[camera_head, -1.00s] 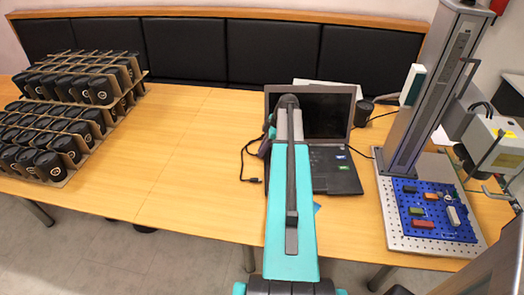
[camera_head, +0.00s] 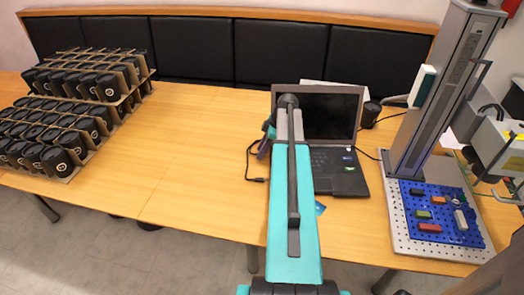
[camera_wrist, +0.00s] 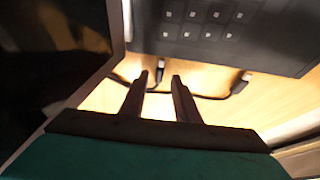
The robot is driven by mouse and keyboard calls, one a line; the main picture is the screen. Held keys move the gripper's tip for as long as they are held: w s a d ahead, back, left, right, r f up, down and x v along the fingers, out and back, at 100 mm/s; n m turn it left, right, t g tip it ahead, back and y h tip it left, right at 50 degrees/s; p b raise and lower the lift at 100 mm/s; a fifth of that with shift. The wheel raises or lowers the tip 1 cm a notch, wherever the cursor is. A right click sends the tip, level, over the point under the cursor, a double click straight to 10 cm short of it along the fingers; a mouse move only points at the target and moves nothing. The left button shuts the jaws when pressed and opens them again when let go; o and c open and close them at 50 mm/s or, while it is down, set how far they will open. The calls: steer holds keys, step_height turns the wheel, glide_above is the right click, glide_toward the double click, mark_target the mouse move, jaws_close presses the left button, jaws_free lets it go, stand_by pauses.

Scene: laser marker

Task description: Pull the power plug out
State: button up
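My gripper (camera_wrist: 160,76) is open and empty in the wrist view, with two dark fingers apart. Ahead of it is a dark panel (camera_wrist: 235,35) with rows of small pale squares. Black cables run across the pale surface below the panel's edge. One cable end, possibly a plug (camera_wrist: 151,82), is just beyond the fingertips; another connector (camera_wrist: 241,83) is to the right. I cannot tell which is the power plug or whether either is seated. In the head view my teal arm hides the fingers.
A laptop (camera_head: 338,170) stands open on the wooden table (camera_head: 190,165), with a loose black cable (camera_head: 251,165) to its left. A laser marker column (camera_head: 437,90) on a perforated base (camera_head: 398,220) stands right. Racked black containers (camera_head: 60,160) fill the left; the table between is clear.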

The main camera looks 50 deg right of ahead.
steer(key=shift+r, duration=0.1)
steer(key=b+v, duration=0.2)
steer(key=v, duration=1.1)
steer(key=shift+r, duration=0.3)
steer(key=shift+s+d, duration=0.1)
steer(key=shift+d, duration=0.05)
stand_by(0.3)
